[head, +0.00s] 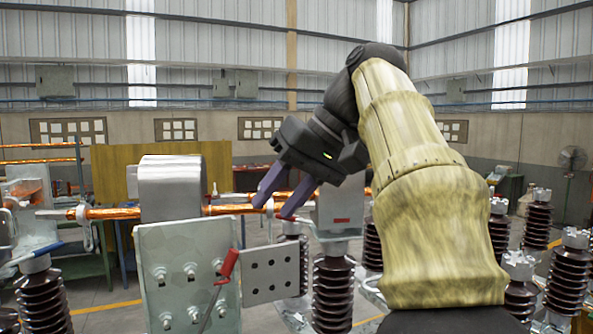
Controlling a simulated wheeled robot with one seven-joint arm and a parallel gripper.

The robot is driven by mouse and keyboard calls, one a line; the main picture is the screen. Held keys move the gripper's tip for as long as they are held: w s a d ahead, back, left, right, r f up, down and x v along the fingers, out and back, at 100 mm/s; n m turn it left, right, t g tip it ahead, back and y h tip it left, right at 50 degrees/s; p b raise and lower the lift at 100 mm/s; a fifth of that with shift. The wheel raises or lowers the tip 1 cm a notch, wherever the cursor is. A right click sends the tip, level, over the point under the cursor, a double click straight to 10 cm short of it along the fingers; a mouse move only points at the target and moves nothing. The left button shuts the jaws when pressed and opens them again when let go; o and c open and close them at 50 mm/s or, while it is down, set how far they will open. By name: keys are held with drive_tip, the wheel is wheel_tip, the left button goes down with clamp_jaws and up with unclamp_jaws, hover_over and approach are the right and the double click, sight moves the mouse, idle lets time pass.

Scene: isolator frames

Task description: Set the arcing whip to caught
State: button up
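A copper-coloured rod (232,209) runs roughly level across the isolator frame, through a grey metal block. I cannot tell for certain which part is the arcing whip. My gripper (270,211) reaches in from the upper right and points down at the rod. Its two purple-grey fingers are apart, over the rod's right part. A small pale hook or ring (270,206) shows between the fingertips; I cannot tell whether they touch it. A small red part lies by the right fingertip. A red-handled lever (228,265) stands tilted in front of the bolted plate.
The bolted metal plate (180,275) and a smaller drilled plate (271,273) stand below the rod. Brown ribbed insulators (333,295) stand below and right of my gripper, with several more at the right. A grey block (340,208) is close right of the fingers.

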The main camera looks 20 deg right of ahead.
drive_tip(key=p+v, duration=0.1)
drive_tip(key=v, duration=0.3)
drive_tip(key=shift+f, duration=0.1)
